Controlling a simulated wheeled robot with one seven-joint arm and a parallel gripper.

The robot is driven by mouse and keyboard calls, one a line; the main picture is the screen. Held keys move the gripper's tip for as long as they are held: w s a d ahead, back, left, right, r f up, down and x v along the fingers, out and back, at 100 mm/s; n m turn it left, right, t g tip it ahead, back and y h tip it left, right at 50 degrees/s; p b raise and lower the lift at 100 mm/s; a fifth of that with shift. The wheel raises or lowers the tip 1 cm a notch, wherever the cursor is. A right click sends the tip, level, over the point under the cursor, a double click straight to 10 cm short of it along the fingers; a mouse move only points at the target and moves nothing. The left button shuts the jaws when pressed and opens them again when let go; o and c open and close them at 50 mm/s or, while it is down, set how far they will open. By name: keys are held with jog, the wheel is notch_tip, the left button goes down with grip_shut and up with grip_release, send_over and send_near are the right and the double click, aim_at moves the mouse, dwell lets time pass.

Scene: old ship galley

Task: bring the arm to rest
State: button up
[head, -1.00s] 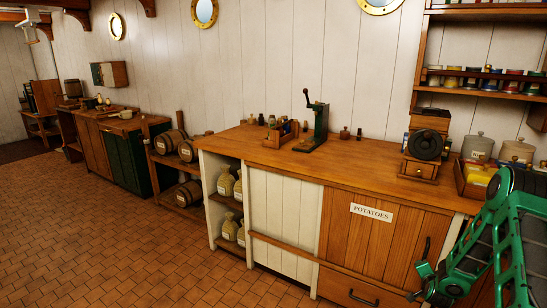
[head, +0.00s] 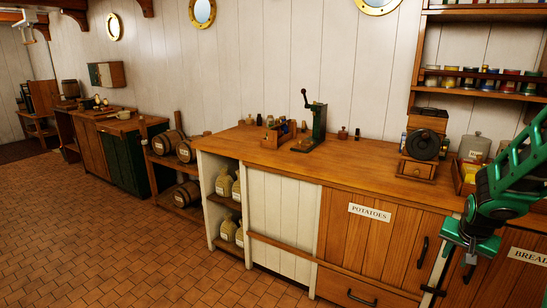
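My green arm (head: 500,190) comes in from the right edge of the head view. It bends down in front of the right end of the long wooden counter. My gripper (head: 445,276) hangs below the wrist, in front of the cupboard fronts between the POTATOES label and the BREAD label. One finger shows slanting down to a dark tip. The other finger cannot be made out clearly against the dark handles, so the opening is unclear. I see nothing held in it.
The counter (head: 345,165) carries a green hand-cranked device (head: 317,128), a coffee grinder (head: 423,146) and a pale canister (head: 474,147). A shelf of tins (head: 485,78) hangs above. Barrels (head: 187,194) and jugs (head: 224,182) stand left. The tiled floor (head: 110,240) is clear.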

jog(key=s+a+r+n+g+y, duration=0.1)
jog(key=s+a+r, duration=0.2)
jog(key=s, duration=0.7)
jog(key=s+a+r+g+y, duration=0.1)
jog(key=s+a, duration=0.4)
jog(key=s, duration=0.5)
jog(key=s+a+r+n+g+y, duration=0.1)
jog(key=s+a+r, duration=0.3)
jog(key=s, duration=0.6)
jog(key=shift+s+a+r+n+g+y, duration=0.15)
jog(key=shift+a+r+n+g+y, duration=0.2)
jog(key=shift+r+g, duration=0.55)
